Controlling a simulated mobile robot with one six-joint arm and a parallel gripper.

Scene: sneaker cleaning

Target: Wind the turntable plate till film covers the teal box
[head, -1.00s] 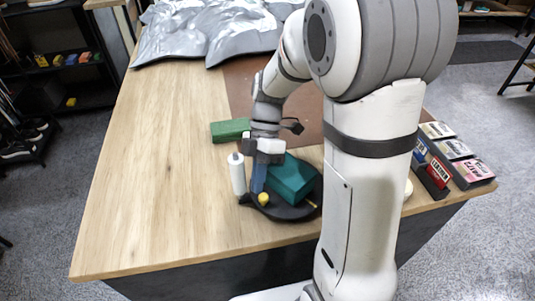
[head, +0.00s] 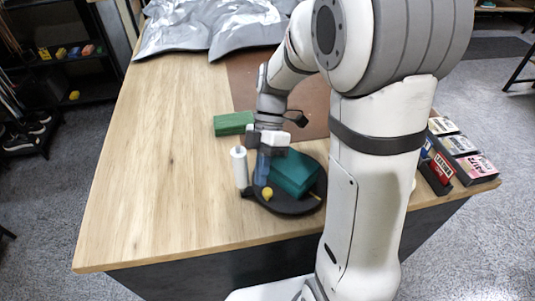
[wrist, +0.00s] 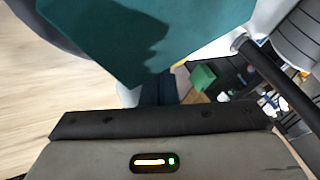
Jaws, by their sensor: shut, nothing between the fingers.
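The teal box (head: 296,171) sits on the dark round turntable plate (head: 293,208) near the table's front edge. It also fills the top of the wrist view (wrist: 140,35). A white upright roll (head: 239,169), apparently the film, stands at the plate's left. A yellow knob (head: 267,193) shows at the plate's front left. I cannot make out film across the box. My gripper (head: 263,174) points down, shut and empty, beside the box's left side and just behind the knob. Whether its fingertips touch the plate or knob is unclear.
A green block (head: 233,123) lies behind the roll, beside a brown mat (head: 262,85). Grey crumpled sheeting (head: 205,30) covers the table's far end. Small packs in a dark holder (head: 437,172) stand at the right, past my arm. The table's left is clear.

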